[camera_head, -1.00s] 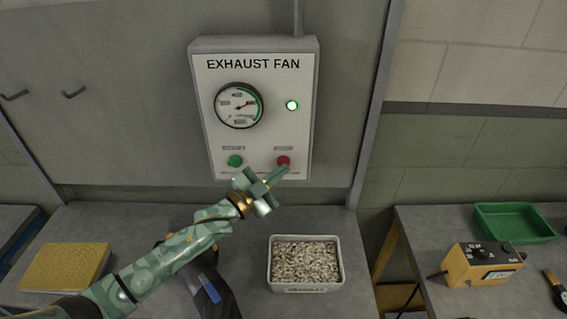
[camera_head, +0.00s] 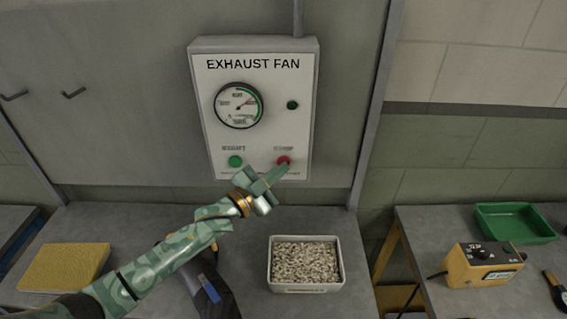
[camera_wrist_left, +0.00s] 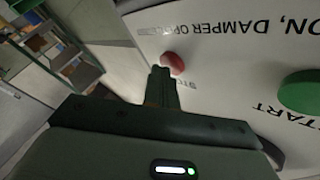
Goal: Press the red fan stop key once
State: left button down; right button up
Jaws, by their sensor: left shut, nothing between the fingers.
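The exhaust fan panel (camera_head: 270,95) is a pale box on the wall. Its red stop key (camera_head: 284,160) is at the lower right and its green start key (camera_head: 235,161) at the lower left. The indicator lamp (camera_head: 292,105) is dark. My left gripper (camera_head: 284,170) is shut and empty, with its fingertips at the red key's lower edge. In the left wrist view, the closed fingertips (camera_wrist_left: 161,72) meet or nearly meet the red key (camera_wrist_left: 174,64); contact is hard to tell. The green key (camera_wrist_left: 301,92) is clear of the fingers. My right gripper is not in view.
A dial gauge (camera_head: 239,105) sits on the panel above the green key. On the bench below are a tray of granules (camera_head: 306,288), a yellow pad (camera_head: 64,267) and a dark item (camera_head: 215,292) partly behind my arm. A green tray (camera_head: 514,223) and a yellow device (camera_head: 484,264) stand right.

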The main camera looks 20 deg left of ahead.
pick_arm(q)
jog(key=shift+s+d+p, duration=0.2)
jog(key=shift+s+p, duration=0.3)
jog(key=shift+s, duration=0.25)
jog(key=s+p, duration=0.1)
jog(key=s, duration=0.1)
jog(key=s+d+p, duration=0.1)
jog(key=s, duration=0.1)
jog(key=shift+s+d+p, duration=0.15)
jog(key=shift+s+p, duration=0.2)
jog(key=shift+p, duration=0.05)
jog(key=shift+s+f, duration=0.1)
dwell(0.4)
